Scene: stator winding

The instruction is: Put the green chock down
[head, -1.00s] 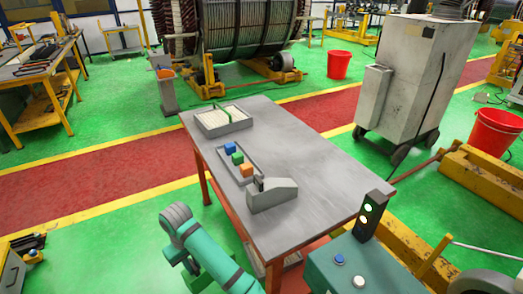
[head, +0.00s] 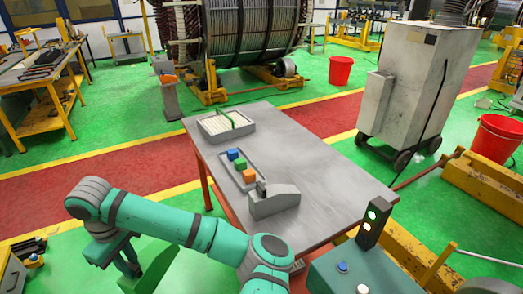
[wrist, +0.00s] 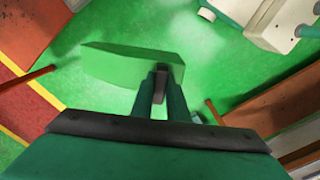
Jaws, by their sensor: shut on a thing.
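The green chock (wrist: 125,62) is a wedge-shaped block in the wrist view, seen against the green floor. My gripper (wrist: 161,76) is shut on its right end. In the head view the chock (head: 152,266) is low at the left, beside my gripper (head: 130,268), in front of and left of the table. I cannot tell whether its underside touches the floor, as both are green.
A control box (head: 345,275) stands at lower right. Green floor is free at lower left.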

